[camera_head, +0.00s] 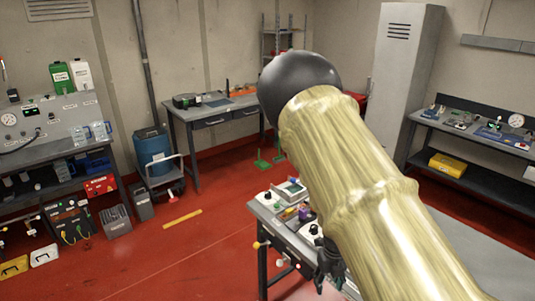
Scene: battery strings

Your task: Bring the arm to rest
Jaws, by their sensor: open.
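My arm, gold with a dark rounded joint, reaches up from the lower right across the middle of the head view. My gripper (328,268) is the dark shape beside the arm's lower left side, over the near workbench (268,228). It is open, and I see nothing held in it. The arm hides much of the bench top behind it.
Small devices (290,188) and coloured parts sit on the near bench's left end. A blue barrel (153,150) on a cart, a back table (205,112), a grey cabinet (405,65) and a right-hand bench (460,135) stand around.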

